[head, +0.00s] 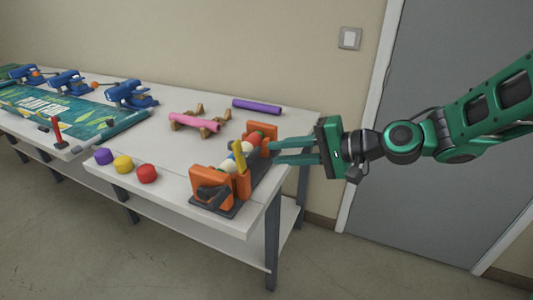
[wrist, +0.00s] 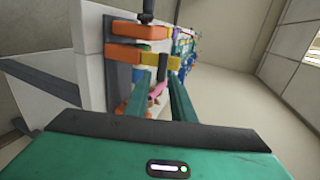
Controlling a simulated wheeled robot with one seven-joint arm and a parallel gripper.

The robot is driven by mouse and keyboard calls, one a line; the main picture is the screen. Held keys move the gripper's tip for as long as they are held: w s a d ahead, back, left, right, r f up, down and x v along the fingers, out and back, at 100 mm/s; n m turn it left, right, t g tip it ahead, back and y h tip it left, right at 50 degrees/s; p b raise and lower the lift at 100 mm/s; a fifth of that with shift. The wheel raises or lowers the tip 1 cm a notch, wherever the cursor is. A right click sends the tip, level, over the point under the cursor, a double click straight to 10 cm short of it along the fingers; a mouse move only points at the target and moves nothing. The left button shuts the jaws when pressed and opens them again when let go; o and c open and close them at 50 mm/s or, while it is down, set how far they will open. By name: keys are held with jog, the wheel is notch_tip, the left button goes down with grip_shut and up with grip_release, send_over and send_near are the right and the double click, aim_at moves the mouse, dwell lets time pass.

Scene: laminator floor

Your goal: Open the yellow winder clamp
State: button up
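The winder stands at the right end of the white table, with an orange end block (head: 213,186) at its near end, another orange block (head: 264,132) behind, and a multicoloured roll between them. My gripper (head: 274,152) is to the right of the winder, pointing left, close to the far orange block. Whether it touches is unclear. Its fingers are apart, with nothing clearly held between them.
A pink roll (head: 194,123) on wooden stands and a purple roll (head: 257,107) lie behind the winder. Purple, yellow (head: 123,163) and red caps sit at the front edge. Blue clamps (head: 131,95) and a banner (head: 62,112) are farther left. A grey door is behind my arm.

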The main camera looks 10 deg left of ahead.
jog(key=shift+v, duration=1.45)
jog(key=s+d+f+h, duration=0.2)
jog(key=d+f+h, duration=0.1)
jog(key=d, duration=0.5)
jog(key=s+d+f+h, duration=0.1)
jog(key=d+f+h, duration=0.2)
jog(key=d, duration=0.5)
jog(key=s+d+f+h, duration=0.2)
jog(key=d+h, duration=0.1)
jog(key=d, duration=0.5)
jog(key=s+d+m+g+h, duration=0.3)
jog(key=s+d+g+h, duration=0.1)
jog(key=s+d, duration=1.3)
jog(key=shift+s+d+r, duration=0.2)
jog(key=shift+s, duration=0.9)
